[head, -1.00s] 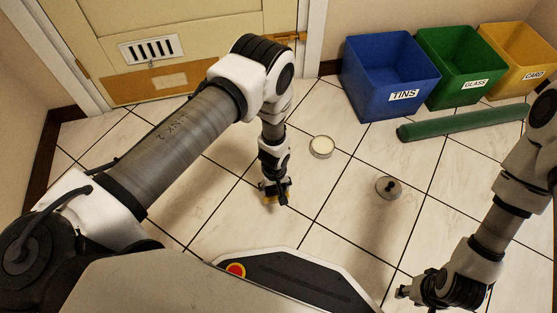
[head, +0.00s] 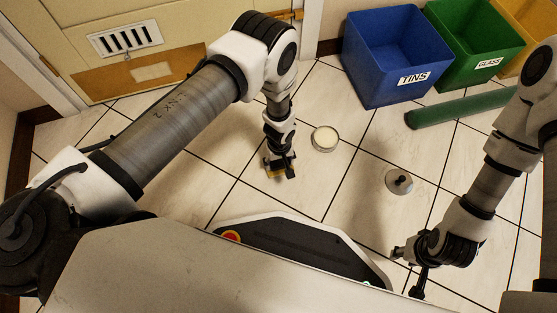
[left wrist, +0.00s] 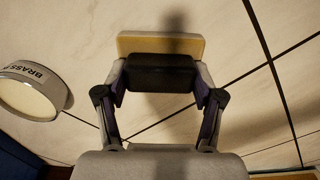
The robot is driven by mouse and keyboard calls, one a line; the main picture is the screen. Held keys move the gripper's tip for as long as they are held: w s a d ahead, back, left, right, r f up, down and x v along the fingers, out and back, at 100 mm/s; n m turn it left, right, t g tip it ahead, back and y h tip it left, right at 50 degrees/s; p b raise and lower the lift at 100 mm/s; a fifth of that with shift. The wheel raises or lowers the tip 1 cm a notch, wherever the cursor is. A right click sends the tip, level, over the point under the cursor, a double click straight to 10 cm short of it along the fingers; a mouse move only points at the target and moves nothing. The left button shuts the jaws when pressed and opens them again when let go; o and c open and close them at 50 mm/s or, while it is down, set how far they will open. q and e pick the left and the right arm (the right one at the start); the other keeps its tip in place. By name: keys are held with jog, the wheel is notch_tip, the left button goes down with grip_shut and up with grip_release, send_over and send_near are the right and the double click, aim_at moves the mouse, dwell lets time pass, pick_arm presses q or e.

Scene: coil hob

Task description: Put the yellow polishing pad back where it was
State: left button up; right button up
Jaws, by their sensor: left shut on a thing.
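The yellow polishing pad (left wrist: 160,44) shows as a pale yellow slab with a black block-like part (left wrist: 160,72) against it in the left wrist view. My left gripper (left wrist: 160,82) is shut on it, with one finger at each end of the black part. In the head view my left gripper (head: 280,166) points down over the tiles, and a sliver of the pad (head: 275,174) shows under it. I cannot tell whether the pad touches the floor. My right gripper (head: 409,268) is low at the right, and its fingers are unclear.
A round pale-topped tin (head: 324,138), lettered "BRASS P…" in the left wrist view (left wrist: 32,88), stands right of the pad. A grey disc with a dark knob (head: 399,184) lies further right. Blue (head: 395,60) and green bins (head: 470,45) and a green roll (head: 460,108) are behind.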

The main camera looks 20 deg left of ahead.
aim_at(279, 162)
pick_arm(q)
jog(key=o, duration=1.3)
jog(key=shift+f, duration=0.1)
notch_tip(279, 162, up, 12)
jog(key=p, duration=1)
jog(key=shift+r+p, duration=0.2)
jog(key=shift+p, duration=0.15)
jog(key=s+a+r+m, duration=0.2)
jog(key=s+a+r, duration=0.1)
jog(key=s, duration=0.4)
jog(key=s+a+r+m, duration=0.2)
jog(key=s+a+r, duration=0.2)
jog(key=s, duration=0.3)
jog(key=s+a+r+m, duration=0.2)
jog(key=s+a+r, duration=0.2)
jog(key=s, duration=0.3)
jog(key=shift+a+r, duration=0.15)
jog(key=shift+a, duration=0.1)
